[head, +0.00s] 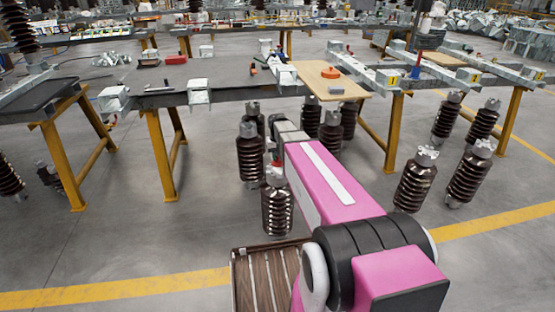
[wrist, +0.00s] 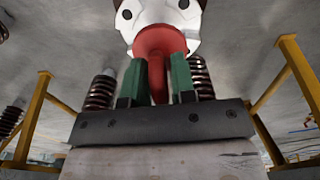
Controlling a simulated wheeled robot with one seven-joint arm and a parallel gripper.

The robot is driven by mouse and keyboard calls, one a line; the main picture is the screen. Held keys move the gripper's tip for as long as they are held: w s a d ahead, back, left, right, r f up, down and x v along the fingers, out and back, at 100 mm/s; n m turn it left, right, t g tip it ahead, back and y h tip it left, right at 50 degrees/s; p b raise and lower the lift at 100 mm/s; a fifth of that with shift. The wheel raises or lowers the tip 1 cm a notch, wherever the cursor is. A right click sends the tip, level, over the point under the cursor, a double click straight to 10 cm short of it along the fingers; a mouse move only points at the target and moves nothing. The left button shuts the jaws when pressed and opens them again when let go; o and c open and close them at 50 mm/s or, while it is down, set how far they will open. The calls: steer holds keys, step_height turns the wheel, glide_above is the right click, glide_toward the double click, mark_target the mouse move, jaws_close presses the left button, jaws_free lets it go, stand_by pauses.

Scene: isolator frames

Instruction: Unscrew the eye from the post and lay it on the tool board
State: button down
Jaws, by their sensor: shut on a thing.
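In the wrist view, my gripper's two green fingers (wrist: 161,82) are shut on the red eye (wrist: 160,42). The eye's wide end lies against a pale metal cap with dark holes (wrist: 190,17). I cannot tell whether its thread is still engaged. In the head view, the post (head: 277,208) is a brown ribbed insulator standing on the floor below my arm. A bit of red shows at its top; my arm hides most of the gripper there. The light wooden tool board (head: 312,74) lies on the workbench behind, with an orange-red piece on it.
The grey bench (head: 225,92) stands on yellow legs behind my arm. Other ribbed insulators (head: 250,155) stand close behind the post, and several more (head: 415,185) stand to the right. A slatted brown box (head: 265,280) is at the front. Open floor lies to the left.

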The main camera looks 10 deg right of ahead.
steer(key=shift+r, duration=2.75)
